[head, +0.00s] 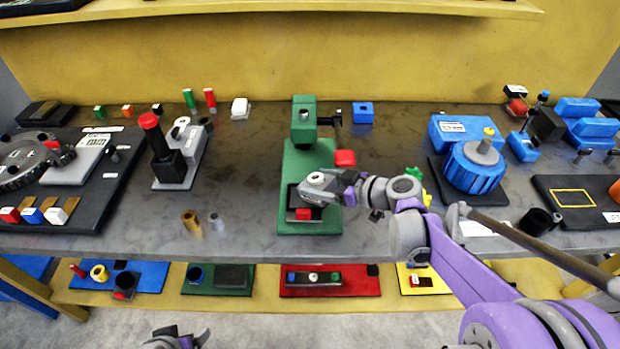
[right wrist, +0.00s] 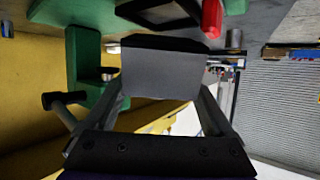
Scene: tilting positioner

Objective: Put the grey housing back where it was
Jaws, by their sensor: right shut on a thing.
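My right gripper (head: 325,186) reaches in from the right over the green fixture (head: 318,158). It is shut on the grey housing (head: 314,178), a small grey piece with a pale round top. In the right wrist view the housing (right wrist: 160,75) is a plain grey block between the two fingers. The housing is above the black frame (head: 294,202) on the front of the green base; I cannot tell whether they touch. A red block (head: 303,214) shows in that frame. My left gripper (head: 175,338) shows only partly at the bottom edge, well away from the table; its jaws are unclear.
A red block (head: 345,158) lies at the green base's right edge. A blue block (head: 362,112) stands behind. Brown (head: 191,222) and grey (head: 217,222) cylinders stand to the left, a blue motor-like unit (head: 474,168) to the right. The table is clear between the cylinders and the fixture.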

